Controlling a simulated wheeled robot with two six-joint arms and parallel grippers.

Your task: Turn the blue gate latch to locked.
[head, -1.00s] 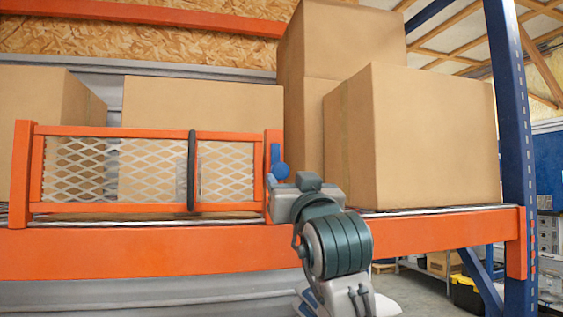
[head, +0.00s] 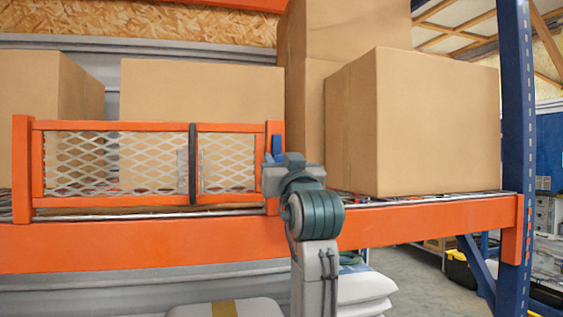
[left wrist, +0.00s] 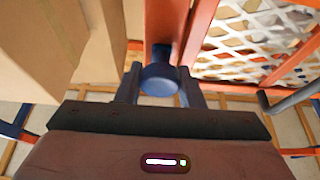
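The blue gate latch (head: 277,145) sits on the orange post at the right end of the mesh gate (head: 100,163). Its upper part shows as an upright blue piece; my left gripper (head: 273,178) hides its round knob in the head view. In the left wrist view the blue knob (left wrist: 159,80) lies between the two dark blue fingers of my left gripper (left wrist: 160,88). The knob nearly fills the gap. I cannot tell whether the fingers press on it. My right gripper is not in view.
A large cardboard box (head: 435,125) stands on the shelf right of the latch, with stacked boxes behind it. The orange shelf beam (head: 130,242) runs below the gate. A blue rack upright (head: 516,110) stands at the right. White sacks (head: 365,288) lie low beneath.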

